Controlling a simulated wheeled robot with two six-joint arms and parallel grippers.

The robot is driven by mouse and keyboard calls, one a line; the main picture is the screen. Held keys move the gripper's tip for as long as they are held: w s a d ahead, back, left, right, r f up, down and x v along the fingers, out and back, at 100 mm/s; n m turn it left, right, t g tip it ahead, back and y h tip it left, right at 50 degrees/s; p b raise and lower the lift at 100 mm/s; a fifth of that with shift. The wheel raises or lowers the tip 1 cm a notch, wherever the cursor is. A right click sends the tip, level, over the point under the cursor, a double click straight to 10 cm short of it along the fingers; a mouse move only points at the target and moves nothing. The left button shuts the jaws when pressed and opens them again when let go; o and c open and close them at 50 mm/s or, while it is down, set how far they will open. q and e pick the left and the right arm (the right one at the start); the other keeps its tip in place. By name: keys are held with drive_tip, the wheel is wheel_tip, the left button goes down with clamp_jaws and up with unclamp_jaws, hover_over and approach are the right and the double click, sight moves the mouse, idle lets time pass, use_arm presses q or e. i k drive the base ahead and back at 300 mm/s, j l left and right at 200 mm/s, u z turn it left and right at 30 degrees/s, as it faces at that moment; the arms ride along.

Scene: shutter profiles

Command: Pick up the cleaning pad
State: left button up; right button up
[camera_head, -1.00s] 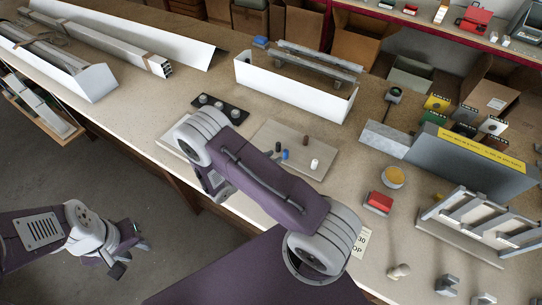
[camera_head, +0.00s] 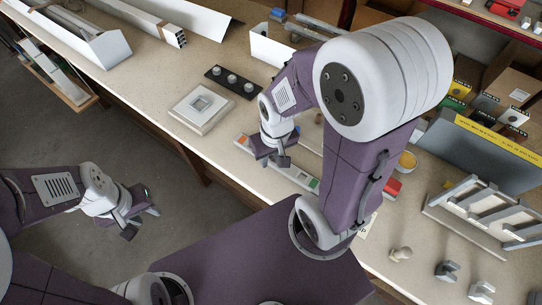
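No thing in view can be named for certain as the cleaning pad. A small red block (camera_head: 392,188) lies on the bench, partly hidden behind my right arm. A round yellow-orange piece (camera_head: 407,160) lies just behind it, also partly covered. My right gripper (camera_head: 274,160) points down over the front of the bench, left of both, above a pale strip with coloured ends (camera_head: 309,183). Its finger gap is too small to judge, and I see nothing held. My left gripper (camera_head: 140,222) hangs over the floor, away from the bench, with its fingers apart and empty.
A white square switch plate (camera_head: 202,108) and a dark strip with several round knobs (camera_head: 232,81) lie left of my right gripper. A pale slotted rack (camera_head: 485,212) stands at the right, with small grey fittings (camera_head: 447,271) in front. My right arm hides the bench's middle.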

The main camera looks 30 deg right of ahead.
sight(392, 189)
drive_tip(key=l+z, duration=0.2)
drive_tip(key=z, duration=2.4)
drive_tip(key=l+u, duration=0.25)
drive_tip(key=u, duration=0.2)
drive_tip(key=l+u, duration=0.25)
drive_tip(key=u, duration=0.2)
drive_tip(key=k+l+u, duration=0.1)
drive_tip(key=u, duration=0.35)
drive_tip(key=k+l+u, duration=0.1)
drive_tip(key=l+u, duration=0.2)
drive_tip(key=u, duration=0.15)
drive_tip(key=k+l+u, duration=0.15)
drive_tip(key=u, duration=0.3)
